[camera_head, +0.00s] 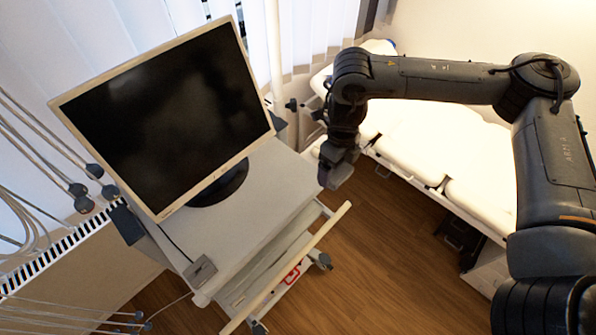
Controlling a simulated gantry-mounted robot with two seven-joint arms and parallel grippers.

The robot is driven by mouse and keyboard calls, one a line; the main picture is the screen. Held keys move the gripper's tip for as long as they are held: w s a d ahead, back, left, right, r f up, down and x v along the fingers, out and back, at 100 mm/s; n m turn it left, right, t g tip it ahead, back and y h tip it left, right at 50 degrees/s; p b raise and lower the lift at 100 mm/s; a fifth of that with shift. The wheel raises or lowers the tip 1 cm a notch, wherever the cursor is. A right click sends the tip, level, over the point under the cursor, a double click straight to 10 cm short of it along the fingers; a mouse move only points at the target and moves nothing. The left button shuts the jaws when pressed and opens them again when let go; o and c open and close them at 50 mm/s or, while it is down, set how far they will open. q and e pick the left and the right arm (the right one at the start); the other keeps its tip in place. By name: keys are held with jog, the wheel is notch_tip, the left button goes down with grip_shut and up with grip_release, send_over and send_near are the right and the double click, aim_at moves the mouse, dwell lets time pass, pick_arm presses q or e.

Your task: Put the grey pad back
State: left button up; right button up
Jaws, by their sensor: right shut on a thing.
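My right gripper (338,162) hangs down at the end of the dark arm that comes in from the right. It is shut on a small grey piece that I take to be the grey pad (336,178). The piece is dark and partly hidden by the fingers. The gripper is just right of the cart's top (262,205), and it appears to be above the floor. My left gripper is not in view.
A monitor (165,115) stands on the white cart, with a small grey box (203,271) at its front corner. A push handle (290,265) runs along the cart's right side. A padded couch (440,150) lies behind the arm. Cables (50,145) hang at left. Wooden floor (385,275) is open in front.

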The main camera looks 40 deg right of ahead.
jog(key=shift+w+r, duration=0.45)
jog(key=shift+w, duration=0.35)
jog(key=b, duration=0.1)
send_over(298, 171)
jog(key=shift+t+h, duration=0.3)
notch_tip(298, 171, down, 6)
jog(key=shift+f, duration=0.15)
jog(key=shift+f+p, duration=0.5)
jog(key=shift+f, duration=1.6)
jog(key=o, duration=0.7)
jog(key=shift+f, duration=0.1)
jog(key=shift+c, duration=0.2)
